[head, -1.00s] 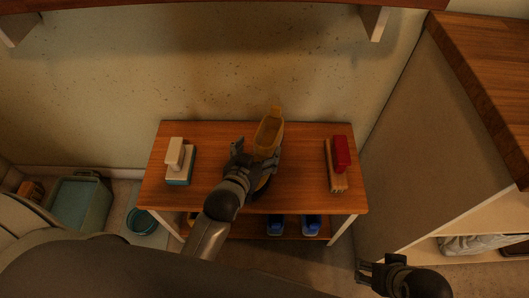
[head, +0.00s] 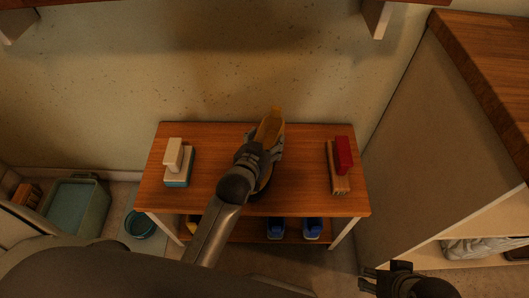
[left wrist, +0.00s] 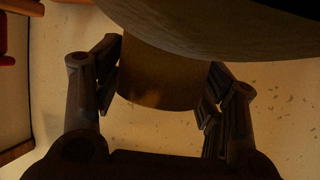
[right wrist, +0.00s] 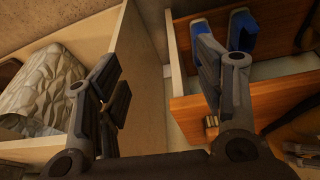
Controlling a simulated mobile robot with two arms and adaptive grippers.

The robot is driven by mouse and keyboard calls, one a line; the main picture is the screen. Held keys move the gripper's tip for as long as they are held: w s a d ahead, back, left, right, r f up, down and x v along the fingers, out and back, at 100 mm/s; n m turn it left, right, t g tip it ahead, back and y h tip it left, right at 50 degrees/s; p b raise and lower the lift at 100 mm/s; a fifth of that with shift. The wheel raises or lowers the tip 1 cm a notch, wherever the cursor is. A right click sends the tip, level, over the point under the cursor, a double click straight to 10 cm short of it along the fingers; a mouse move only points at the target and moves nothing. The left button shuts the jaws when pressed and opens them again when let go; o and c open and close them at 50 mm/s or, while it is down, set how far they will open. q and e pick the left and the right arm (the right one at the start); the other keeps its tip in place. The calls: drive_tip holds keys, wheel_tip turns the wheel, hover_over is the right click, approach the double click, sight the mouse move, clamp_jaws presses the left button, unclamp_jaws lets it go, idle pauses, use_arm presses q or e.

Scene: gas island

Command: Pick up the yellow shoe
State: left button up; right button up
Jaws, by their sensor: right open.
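The yellow shoe (head: 271,124) is over the middle of the wooden bench top, with its far end pointing at the wall. My left gripper (head: 263,150) is on its near part and hides much of it. In the left wrist view the fingers press on both sides of a yellow-brown part of the shoe (left wrist: 158,80); a large dark curved shape covers the top of that view. My right gripper (head: 370,280) is open and empty at the lower right, away from the shoe. It also shows in the right wrist view (right wrist: 170,95).
A white and teal brush (head: 176,164) and a red-topped brush (head: 342,160) stand on the bench (head: 305,185). Blue shoes (head: 294,228) and a yellow item (head: 193,224) are on its lower shelf. A cabinet (head: 420,150) stands right; a teal bin (head: 75,205) and bucket (head: 140,223) stand left.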

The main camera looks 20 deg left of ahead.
use_arm(q)
drive_tip(key=c, duration=0.7)
drive_tip(key=shift+r, duration=0.15)
